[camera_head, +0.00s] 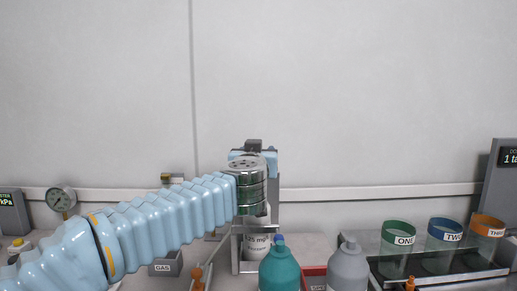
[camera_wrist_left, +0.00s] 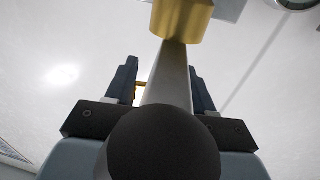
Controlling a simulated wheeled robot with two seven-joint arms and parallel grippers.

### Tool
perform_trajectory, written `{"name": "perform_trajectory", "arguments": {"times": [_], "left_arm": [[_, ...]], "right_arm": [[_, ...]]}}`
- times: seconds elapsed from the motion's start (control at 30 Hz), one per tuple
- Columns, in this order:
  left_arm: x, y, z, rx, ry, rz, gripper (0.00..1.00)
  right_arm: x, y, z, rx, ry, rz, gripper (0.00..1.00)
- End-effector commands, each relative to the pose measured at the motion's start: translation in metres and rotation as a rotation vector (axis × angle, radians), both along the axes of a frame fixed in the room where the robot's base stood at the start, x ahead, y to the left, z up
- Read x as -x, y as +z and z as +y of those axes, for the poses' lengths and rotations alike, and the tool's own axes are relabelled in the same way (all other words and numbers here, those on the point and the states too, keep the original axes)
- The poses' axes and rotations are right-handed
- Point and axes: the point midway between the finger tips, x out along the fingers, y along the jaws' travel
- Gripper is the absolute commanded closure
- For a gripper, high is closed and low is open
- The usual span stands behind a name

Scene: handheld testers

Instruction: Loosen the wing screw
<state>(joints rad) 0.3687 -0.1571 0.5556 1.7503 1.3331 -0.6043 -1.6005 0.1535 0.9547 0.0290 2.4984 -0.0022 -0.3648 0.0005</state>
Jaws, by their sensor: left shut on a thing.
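My left gripper's light-blue body (camera_head: 271,160) shows behind the silver wrist at the end of its sleeved arm, in front of a grey upright stand (camera_head: 236,250). The wrist hides its fingers in the head view. In the left wrist view the two dark fingers of the left gripper (camera_wrist_left: 161,80) stand on either side of a grey bar (camera_wrist_left: 170,80). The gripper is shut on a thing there. A black ball (camera_wrist_left: 163,143) covers the bar's near end, and a brass cylinder (camera_wrist_left: 181,17) is at its far end. I cannot tell for certain which part is the wing screw.
A teal bottle (camera_head: 279,271) and a grey bottle (camera_head: 347,268) stand near the front. Tinted cups, including ONE (camera_head: 397,252) and TWO (camera_head: 443,245), stand in a rack at right. A round gauge (camera_head: 61,199) and a GAS tester (camera_head: 165,267) are at left.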

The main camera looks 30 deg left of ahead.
Motion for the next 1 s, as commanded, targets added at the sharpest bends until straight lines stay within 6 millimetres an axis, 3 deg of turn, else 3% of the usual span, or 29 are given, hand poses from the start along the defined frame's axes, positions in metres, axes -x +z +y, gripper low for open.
{"name": "perform_trajectory", "arguments": {"times": [0.1, 0.33, 1.0], "left_arm": [[0.0, 0.005, -0.001, -0.001, 0.081, 0.004, 0.78], [0.0, 0.002, 0.001, 0.001, 0.291, 0.004, 0.78], [0.01, -0.001, 0.007, 0.001, 0.911, 0.001, 0.78]], "right_arm": [[0.0, 0.018, 0.0, -0.001, 0.002, 0.0, 0.57], [0.0, 0.036, 0.001, -0.003, 0.005, 0.001, 0.57], [0.0, 0.039, 0.001, -0.004, 0.006, 0.001, 0.57]]}}
